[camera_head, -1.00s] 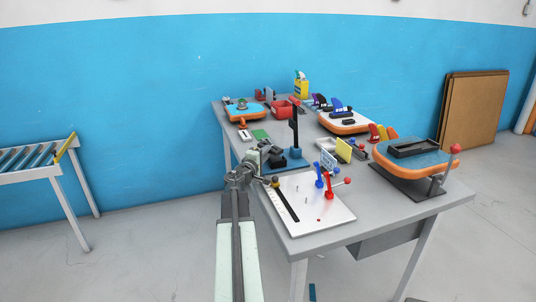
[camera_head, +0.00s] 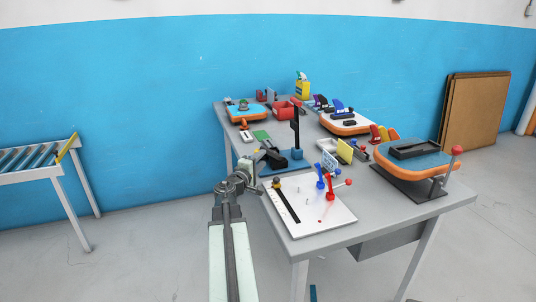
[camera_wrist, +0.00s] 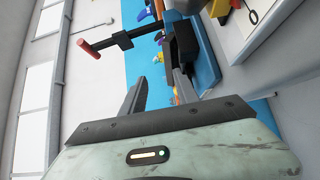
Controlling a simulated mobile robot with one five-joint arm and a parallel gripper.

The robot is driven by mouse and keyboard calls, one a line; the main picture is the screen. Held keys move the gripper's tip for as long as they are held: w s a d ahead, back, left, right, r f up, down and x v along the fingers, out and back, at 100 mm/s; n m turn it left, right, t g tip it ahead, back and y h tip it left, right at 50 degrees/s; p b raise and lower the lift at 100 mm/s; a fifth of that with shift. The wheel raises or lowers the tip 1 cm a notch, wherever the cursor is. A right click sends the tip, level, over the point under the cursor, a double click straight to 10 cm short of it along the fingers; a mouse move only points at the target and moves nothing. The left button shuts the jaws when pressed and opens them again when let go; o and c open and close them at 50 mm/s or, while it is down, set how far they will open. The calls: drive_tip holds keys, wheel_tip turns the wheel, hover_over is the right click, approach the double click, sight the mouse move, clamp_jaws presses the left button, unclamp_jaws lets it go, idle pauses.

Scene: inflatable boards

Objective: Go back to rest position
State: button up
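My gripper (camera_head: 264,157) is at the left edge of the grey table (camera_head: 395,204), beside the blue-based stand (camera_head: 296,154) with a black post and red top. In the wrist view my gripper (camera_wrist: 158,82) has two dark fingers standing apart with a gap and nothing held between them. The stand's red handle (camera_wrist: 83,45) and black arm show beyond the fingers there. In the head view the fingertips are small and partly merge with dark parts of the stand behind them.
A white board (camera_head: 330,214) with blue and red levers lies at the table's near left corner. A roller conveyor (camera_head: 35,162) is at the left. Floor between conveyor and table is clear.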

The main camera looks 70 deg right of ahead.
drive_tip(key=a, duration=0.5)
drive_tip(key=shift+w+a, duration=0.25)
drive_tip(key=shift+w, duration=0.1)
